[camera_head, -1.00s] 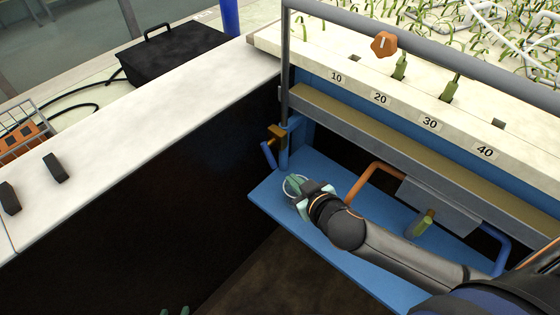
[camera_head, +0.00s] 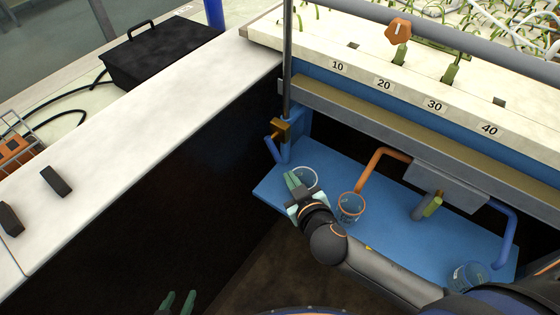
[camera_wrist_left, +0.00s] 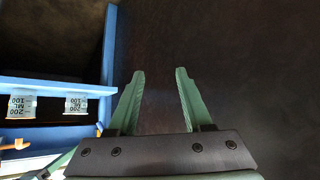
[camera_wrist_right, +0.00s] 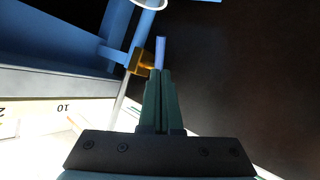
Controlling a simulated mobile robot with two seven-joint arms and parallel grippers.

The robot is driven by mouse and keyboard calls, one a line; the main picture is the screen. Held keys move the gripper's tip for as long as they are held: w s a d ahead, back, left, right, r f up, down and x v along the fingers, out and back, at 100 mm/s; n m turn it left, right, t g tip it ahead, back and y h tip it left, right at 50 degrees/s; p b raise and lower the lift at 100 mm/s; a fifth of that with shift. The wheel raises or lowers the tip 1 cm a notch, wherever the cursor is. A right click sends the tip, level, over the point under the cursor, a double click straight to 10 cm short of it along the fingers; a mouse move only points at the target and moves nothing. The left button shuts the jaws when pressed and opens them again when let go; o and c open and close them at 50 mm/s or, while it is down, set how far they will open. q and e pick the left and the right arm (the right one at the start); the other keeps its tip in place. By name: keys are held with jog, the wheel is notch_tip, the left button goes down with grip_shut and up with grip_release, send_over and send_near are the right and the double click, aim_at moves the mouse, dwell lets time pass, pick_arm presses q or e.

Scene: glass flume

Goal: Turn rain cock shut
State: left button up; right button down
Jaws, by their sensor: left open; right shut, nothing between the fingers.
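A brass cock (camera_head: 282,129) sits on a blue pipe at the left end of the flume. Its blue lever (camera_head: 271,148) hangs downward. I cannot tell for certain that this is the rain cock; no label shows. My right gripper (camera_head: 292,180) is shut and empty, below and right of the lever in the head view. In the right wrist view its fingertips (camera_wrist_right: 160,75) point at the blue lever (camera_wrist_right: 160,48), beside the brass body (camera_wrist_right: 141,62); contact cannot be told. My left gripper (camera_head: 178,301) is open and empty, low over dark ground.
A blue shelf (camera_head: 330,185) carries glass beakers, including one under the orange pipe (camera_head: 372,165) and one at right (camera_head: 468,275). A green-handled valve (camera_head: 432,206) hangs below a grey box. An orange knob (camera_head: 398,31) stands above. A white counter (camera_head: 130,130) lies left.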

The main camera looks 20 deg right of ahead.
jog(key=b, duration=0.2)
send_near(277, 155)
jog(key=w, duration=0.2)
jog(key=b+x, duration=0.1)
jog(key=x, duration=0.1)
jog(key=b+x, duration=0.1)
jog(key=shift+w+a+f, duration=0.1)
jog(key=shift+w+f, duration=0.1)
jog(key=shift+f, duration=0.3)
jog(key=shift+w+f+b, duration=0.1)
jog(key=shift+w+b, duration=0.2)
jog(key=shift+w+f, duration=0.1)
jog(key=shift+w, duration=0.2)
pick_arm(q)
jog(key=shift+h, duration=0.4)
jog(key=d+f, duration=0.1)
jog(key=w+d+f, duration=0.1)
jog(key=d+f, duration=0.1)
jog(key=shift+w, duration=0.2)
jog(key=shift+f, duration=0.1)
